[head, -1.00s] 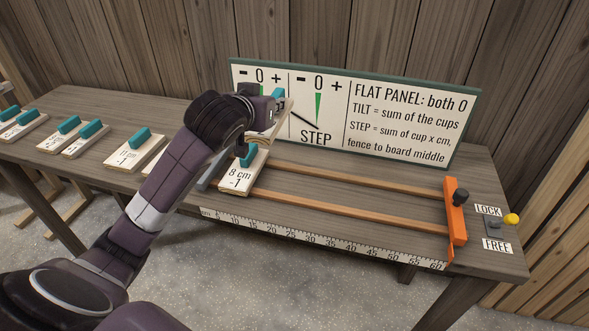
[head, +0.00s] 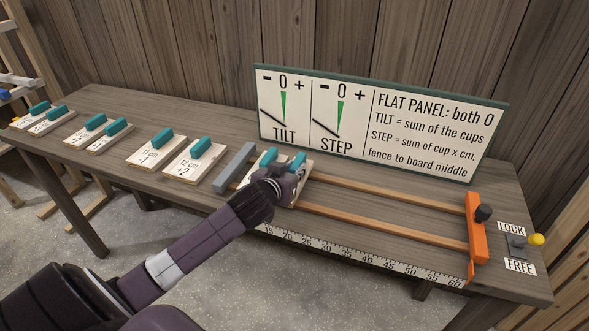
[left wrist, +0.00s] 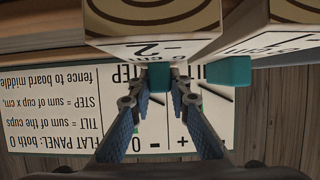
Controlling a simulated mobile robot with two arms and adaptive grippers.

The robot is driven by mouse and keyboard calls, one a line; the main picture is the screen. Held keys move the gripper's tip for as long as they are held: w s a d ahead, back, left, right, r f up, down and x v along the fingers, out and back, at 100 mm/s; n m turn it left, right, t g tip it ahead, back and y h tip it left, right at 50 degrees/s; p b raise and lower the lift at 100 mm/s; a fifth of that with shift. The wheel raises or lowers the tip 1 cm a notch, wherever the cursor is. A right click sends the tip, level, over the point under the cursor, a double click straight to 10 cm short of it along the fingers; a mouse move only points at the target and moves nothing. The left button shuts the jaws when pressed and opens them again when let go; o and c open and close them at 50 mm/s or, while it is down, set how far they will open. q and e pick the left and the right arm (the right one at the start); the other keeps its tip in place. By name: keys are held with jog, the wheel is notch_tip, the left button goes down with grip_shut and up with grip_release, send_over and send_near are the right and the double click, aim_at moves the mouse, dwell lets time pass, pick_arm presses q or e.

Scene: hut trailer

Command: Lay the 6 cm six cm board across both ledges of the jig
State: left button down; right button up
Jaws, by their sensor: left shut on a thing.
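My left gripper (head: 294,172) is shut on the teal handle of a pale board (left wrist: 150,46), which reads -2 in the left wrist view; its cm figure is unclear. The held board is at the left part of the jig, over the two brown ledges (head: 400,197), close to the right side of another board (left wrist: 262,40) there. That neighbour's teal handle (head: 267,157) shows left of my gripper. My gripper hides much of both boards in the head view. I cannot tell whether the held board touches the ledges. My right gripper is not in view.
A grey fence block (head: 234,167) bounds the jig's left end, and an orange stop (head: 477,230) its right end. A yellow-knobbed lever (head: 536,239) stands beyond. Several boards lie left. The dial sign (head: 420,125) stands behind. The ledges are clear right of my gripper.

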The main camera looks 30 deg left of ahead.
pick_arm(q)
jog(key=shift+f, duration=0.1)
jog(key=c, duration=1.8)
grip_release()
jog(key=shift+s+d, duration=0.1)
jog(key=shift+s, duration=0.05)
jog(key=v, duration=1.1)
jog(key=shift+s+r+b, duration=0.25)
jog(key=shift+s+b, duration=0.1)
jog(key=shift+d, duration=0.1)
